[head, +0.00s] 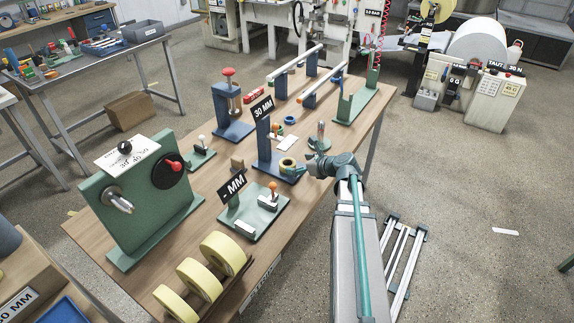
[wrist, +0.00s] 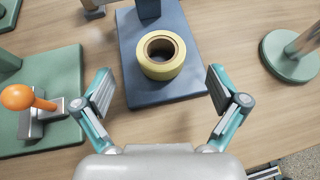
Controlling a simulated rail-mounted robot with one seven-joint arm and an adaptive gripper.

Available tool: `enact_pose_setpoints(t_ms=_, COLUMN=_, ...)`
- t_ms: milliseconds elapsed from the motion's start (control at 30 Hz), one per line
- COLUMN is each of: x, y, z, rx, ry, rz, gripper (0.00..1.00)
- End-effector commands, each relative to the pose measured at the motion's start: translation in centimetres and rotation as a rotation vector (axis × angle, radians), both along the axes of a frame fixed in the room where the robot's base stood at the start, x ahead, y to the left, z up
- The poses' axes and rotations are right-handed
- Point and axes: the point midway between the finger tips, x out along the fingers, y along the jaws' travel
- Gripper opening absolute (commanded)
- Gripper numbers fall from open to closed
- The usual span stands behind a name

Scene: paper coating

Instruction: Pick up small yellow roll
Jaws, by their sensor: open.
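The small yellow roll (wrist: 161,57) lies flat on a blue base plate (wrist: 168,94) in the wrist view, its dark round hole facing up. It also shows in the head view as a small yellow ring (head: 287,163) on the blue stand (head: 266,151) with the "30 MM" sign. My gripper (wrist: 160,92) is open and empty, its two fingers spread wide to either side of the plate's near end. The roll lies ahead of the fingertips, between their lines, and is not touched. In the head view my gripper (head: 301,168) is just right of the roll.
A green plate with an orange-knobbed clamp (wrist: 40,105) is left of my gripper. A round green base with a metal post (wrist: 291,55) is at the right. Bare wood shows around the blue plate.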

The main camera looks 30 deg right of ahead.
Motion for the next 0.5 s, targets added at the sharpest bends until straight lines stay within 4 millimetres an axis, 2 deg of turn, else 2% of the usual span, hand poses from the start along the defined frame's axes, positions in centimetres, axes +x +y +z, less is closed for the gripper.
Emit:
enact_pose_setpoints(t_ms=167, x=0.9, y=0.3, z=-0.4, rx=0.001, ry=0.001, rz=0.002, gripper=0.96)
enact_pose_setpoints(t_ms=500, x=4.4, y=1.4, z=-2.4, rx=0.0, ry=0.001, rz=0.001, gripper=0.96)
